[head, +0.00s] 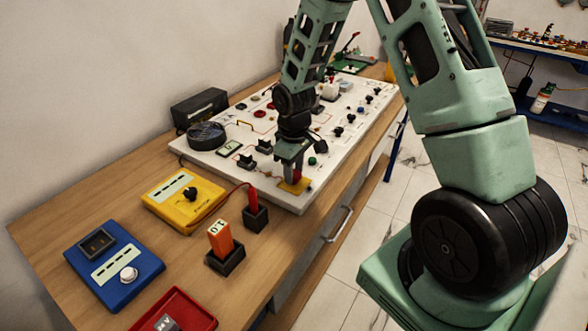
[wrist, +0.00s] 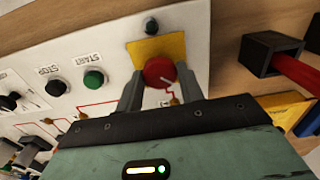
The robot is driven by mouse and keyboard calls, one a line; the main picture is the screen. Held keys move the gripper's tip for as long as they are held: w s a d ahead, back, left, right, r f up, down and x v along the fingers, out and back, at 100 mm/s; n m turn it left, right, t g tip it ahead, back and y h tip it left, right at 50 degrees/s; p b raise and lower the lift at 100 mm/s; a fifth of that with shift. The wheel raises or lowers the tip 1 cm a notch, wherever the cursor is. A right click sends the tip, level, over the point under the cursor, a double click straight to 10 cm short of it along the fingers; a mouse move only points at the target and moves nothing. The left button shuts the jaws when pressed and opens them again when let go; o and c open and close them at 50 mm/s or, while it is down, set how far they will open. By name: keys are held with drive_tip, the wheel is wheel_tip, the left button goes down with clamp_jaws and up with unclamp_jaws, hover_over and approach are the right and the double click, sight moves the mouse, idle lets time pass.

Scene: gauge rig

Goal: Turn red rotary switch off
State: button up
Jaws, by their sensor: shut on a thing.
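The red rotary switch (wrist: 159,72) sits on a yellow plate (wrist: 148,51) near the edge of the white panel (wrist: 120,18). It is a round red knob with a pale pointer line on its face. My gripper (wrist: 160,88) has one finger on each side of the knob and is shut on it. In the head view the red switch (head: 297,175) shows partly between my fingers at the near end of the panel, with the yellow plate (head: 300,187) under it. The on and off marks cannot be read.
Green START (wrist: 94,79) and black STOP (wrist: 54,88) buttons are beside the switch. A red probe in a black holder (head: 256,217), an orange tester (head: 219,238), a yellow meter (head: 170,211) and a blue box (head: 128,288) stand on the wooden bench nearby.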

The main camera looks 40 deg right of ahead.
drive_tip(key=o, duration=1)
wheel_tip(320, 180, up, 17)
drive_tip(key=shift+r+b, duration=0.2)
drive_tip(key=shift+b, duration=0.5)
drive_tip(key=s+a+n, duration=0.1)
drive_tip(key=s+a, duration=0.4)
drive_tip(key=a, duration=0.6)
drive_tip(key=s+a+n, duration=0.1)
drive_tip(key=s+a, duration=0.3)
drive_tip(key=s, duration=0.2)
drive_tip(key=s+a+f, duration=0.1)
drive_tip(key=s+a, duration=0.3)
drive_tip(key=s, duration=0.3)
drive_tip(key=s+a+f+n, duration=0.1)
drive_tip(key=s+a, duration=0.4)
drive_tip(key=s, duration=0.2)
drive_tip(key=shift+s+f+n+y, duration=0.1)
drive_tip(key=shift+n+y, duration=0.2)
